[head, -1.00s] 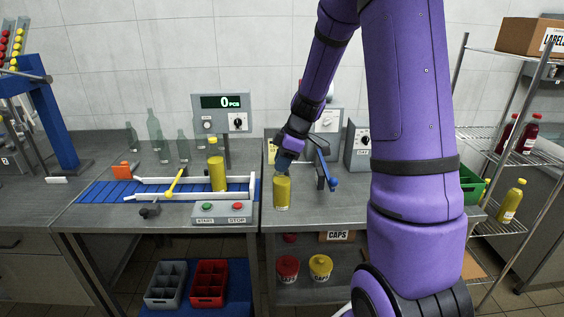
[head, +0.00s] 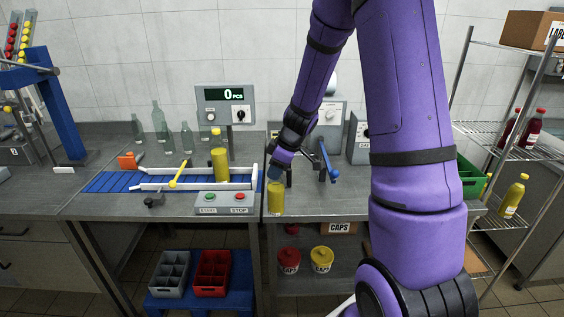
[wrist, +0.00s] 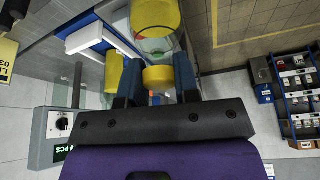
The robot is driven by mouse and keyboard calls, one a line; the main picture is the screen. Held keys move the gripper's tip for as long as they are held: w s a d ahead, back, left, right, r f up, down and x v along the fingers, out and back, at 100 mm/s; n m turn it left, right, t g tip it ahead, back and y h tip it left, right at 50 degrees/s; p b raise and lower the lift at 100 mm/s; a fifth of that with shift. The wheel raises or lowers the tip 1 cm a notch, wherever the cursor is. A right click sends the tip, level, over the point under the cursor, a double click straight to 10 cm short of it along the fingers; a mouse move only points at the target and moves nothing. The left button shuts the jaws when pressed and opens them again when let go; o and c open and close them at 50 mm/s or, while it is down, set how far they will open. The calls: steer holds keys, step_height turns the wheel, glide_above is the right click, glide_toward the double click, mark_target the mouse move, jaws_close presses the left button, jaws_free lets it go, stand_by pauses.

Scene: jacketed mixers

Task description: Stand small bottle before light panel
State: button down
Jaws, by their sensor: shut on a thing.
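A small bottle with yellow contents (head: 276,199) is held roughly upright at the front left corner of the right-hand steel table. My gripper (head: 277,174) is shut on its upper end from above. In the wrist view the yellow cap (wrist: 158,77) shows between my two fingers, with the yellow body (wrist: 155,16) beyond it. I cannot tell whether its base touches the table. I cannot make out a light panel for certain; my arm hides part of the right table.
A taller yellow bottle (head: 219,165) stands on the blue conveyor (head: 115,182) to the left, near a counter display (head: 224,95). A START/STOP box (head: 224,203) sits at the left table's front. A blue-handled lever (head: 328,163) stands just right of my gripper.

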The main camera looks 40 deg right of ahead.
steer(key=w+a+f+m+h, duration=0.1)
steer(key=w+a+f+m, duration=0.1)
steer(key=a+f+m, duration=0.2)
steer(key=w+a+f+m+t+h, duration=0.1)
steer(key=a+f+m, duration=0.3)
steer(key=f, duration=0.7)
steer(key=shift+w+a+f+m+h, duration=0.3)
steer(key=shift+w+a+h, duration=0.2)
steer(key=shift+w+a, duration=0.45)
steer(key=shift+s+a+f, duration=0.1)
steer(key=shift+a, duration=0.15)
